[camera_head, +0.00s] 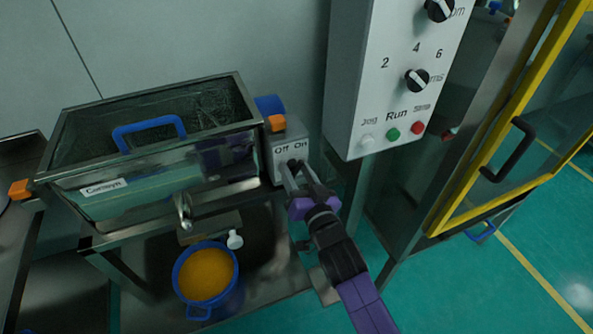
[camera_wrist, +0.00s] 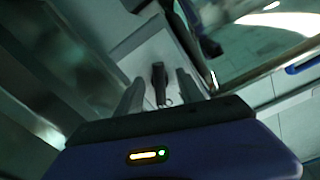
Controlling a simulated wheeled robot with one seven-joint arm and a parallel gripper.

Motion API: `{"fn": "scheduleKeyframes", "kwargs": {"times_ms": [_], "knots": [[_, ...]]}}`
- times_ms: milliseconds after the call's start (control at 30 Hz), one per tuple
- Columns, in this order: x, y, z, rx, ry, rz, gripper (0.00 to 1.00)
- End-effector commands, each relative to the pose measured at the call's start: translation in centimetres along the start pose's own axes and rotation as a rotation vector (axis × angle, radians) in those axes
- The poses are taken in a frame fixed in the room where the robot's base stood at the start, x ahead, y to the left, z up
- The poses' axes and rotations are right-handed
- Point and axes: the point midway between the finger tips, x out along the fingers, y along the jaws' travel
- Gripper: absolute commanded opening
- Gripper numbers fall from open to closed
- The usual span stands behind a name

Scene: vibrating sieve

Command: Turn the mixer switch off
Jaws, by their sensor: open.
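The mixer switch is a small dark knob on a grey box (camera_head: 290,140) marked "Off" and "On", fixed to the right of the mixer trough (camera_head: 150,150). My gripper (camera_head: 291,172) is at the front of this box, just below the lettering. In the wrist view the dark knob (camera_wrist: 158,82) stands between the two fingers of my gripper (camera_wrist: 160,92), which are open on either side of it. Whether a finger touches the knob I cannot tell. In the head view the fingers partly cover the knob, so its setting is unclear.
A white control panel (camera_head: 385,100) with knobs and green and red buttons hangs right of the box. A blue bucket (camera_head: 228,300) with orange contents stands below the trough. A yellow-framed door (camera_head: 440,212) stands open at the right; green floor lies beyond.

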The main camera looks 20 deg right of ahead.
Motion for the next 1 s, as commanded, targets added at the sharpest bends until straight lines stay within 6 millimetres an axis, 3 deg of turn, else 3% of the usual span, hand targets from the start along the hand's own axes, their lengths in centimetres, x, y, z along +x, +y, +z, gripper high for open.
{"fn": "scheduleKeyframes", "kwargs": {"times_ms": [200, 433, 767, 1000], "knots": [[0.01, -0.01, 0.01, 0.000, 0.000, 0.000, 0.43], [0.00, -0.01, 0.01, 0.000, 0.000, 0.000, 0.00], [-0.01, -0.01, 0.00, -0.023, 0.000, 0.000, 0.00], [-0.02, -0.01, -0.01, -0.138, 0.003, -0.002, 0.00]]}}
